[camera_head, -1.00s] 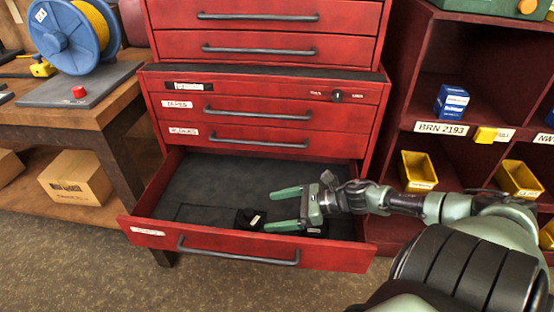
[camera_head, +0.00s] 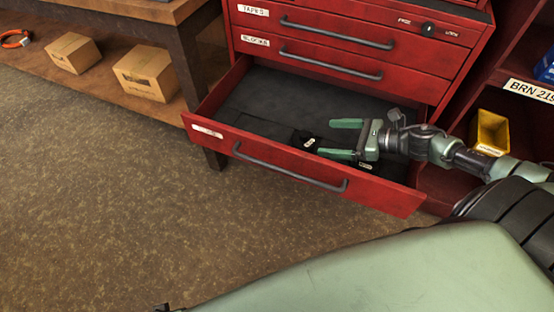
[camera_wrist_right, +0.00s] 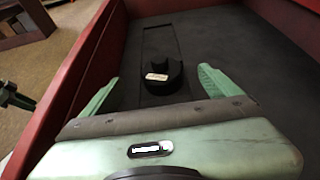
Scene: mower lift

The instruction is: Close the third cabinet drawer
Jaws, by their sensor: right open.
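The third cabinet drawer (camera_head: 290,161) is red, pulled well out, with a dark lined floor and a long dark handle (camera_head: 288,169) on its front. My right gripper (camera_head: 340,138) is open, its green fingers over the drawer's inside, pointing left. Black objects (camera_head: 304,141) lie on the drawer floor near the fingertips. In the right wrist view, a black round-ended piece with a white label (camera_wrist_right: 161,76) sits ahead of the open fingers (camera_wrist_right: 158,85), with nothing held between them. The drawer wall shows at the left there.
Two closed drawers (camera_head: 330,62) with handles sit above the open one. A shelf with a yellow bin (camera_head: 491,132) stands at the right. Cardboard boxes (camera_head: 146,73) rest on a low wooden shelf at the upper left. The floor (camera_head: 110,190) before the drawer is clear.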

